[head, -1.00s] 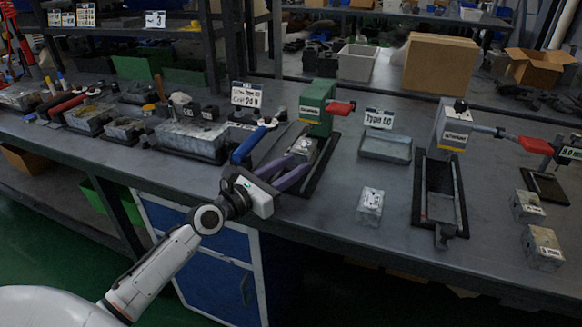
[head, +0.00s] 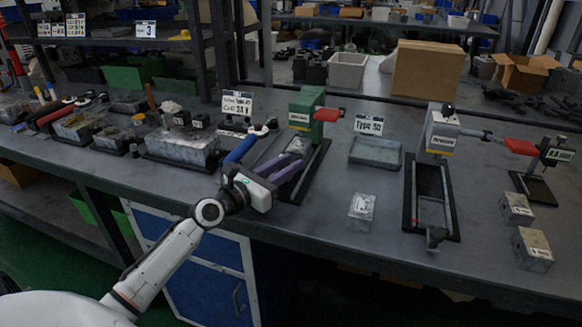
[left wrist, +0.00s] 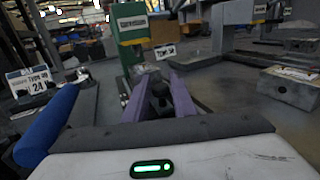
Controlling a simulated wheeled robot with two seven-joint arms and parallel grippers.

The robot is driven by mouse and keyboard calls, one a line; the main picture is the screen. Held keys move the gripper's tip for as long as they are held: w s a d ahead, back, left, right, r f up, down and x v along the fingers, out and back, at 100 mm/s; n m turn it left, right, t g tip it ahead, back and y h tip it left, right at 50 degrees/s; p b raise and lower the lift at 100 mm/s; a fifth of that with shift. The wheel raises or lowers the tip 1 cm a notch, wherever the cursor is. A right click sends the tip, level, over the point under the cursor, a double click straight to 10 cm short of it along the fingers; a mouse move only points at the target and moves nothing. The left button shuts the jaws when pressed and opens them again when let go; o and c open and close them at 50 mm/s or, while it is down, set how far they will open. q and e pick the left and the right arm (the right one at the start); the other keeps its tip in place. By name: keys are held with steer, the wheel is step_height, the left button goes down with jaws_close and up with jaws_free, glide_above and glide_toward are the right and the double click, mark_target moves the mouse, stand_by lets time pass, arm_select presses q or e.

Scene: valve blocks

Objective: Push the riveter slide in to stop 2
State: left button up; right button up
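The green riveter (head: 306,106) with a red handle (head: 328,113) stands at the middle of the bench; its body also shows in the left wrist view (left wrist: 130,30). Its dark slide rail (head: 312,172) runs toward the bench's front edge, with a pale metal block (head: 297,147) on it. My left gripper (head: 288,168) is over the near end of this rail, its purple fingers pointing at the riveter. In the left wrist view the fingers (left wrist: 160,88) are apart, with a dark part between them; contact cannot be told. The stop marks are not readable. My right gripper is out of view.
A second, grey riveter (head: 441,135) with its own rail (head: 412,215) stands to the right. An empty tray (head: 375,153), a loose metal block (head: 361,208) and two labelled blocks (head: 533,248) lie around it. A blue lever (head: 243,146) stands close left of my gripper.

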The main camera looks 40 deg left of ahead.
arm_select(q)
steer(key=shift+o, duration=1.3)
steer(key=s, duration=0.9)
steer(key=shift+s+a+f+b, duration=0.1)
steer(key=shift+s+a+b, duration=0.05)
steer(key=shift+a+b, duration=0.2)
steer(key=shift+s, duration=0.45)
steer(key=shift+c, duration=0.2)
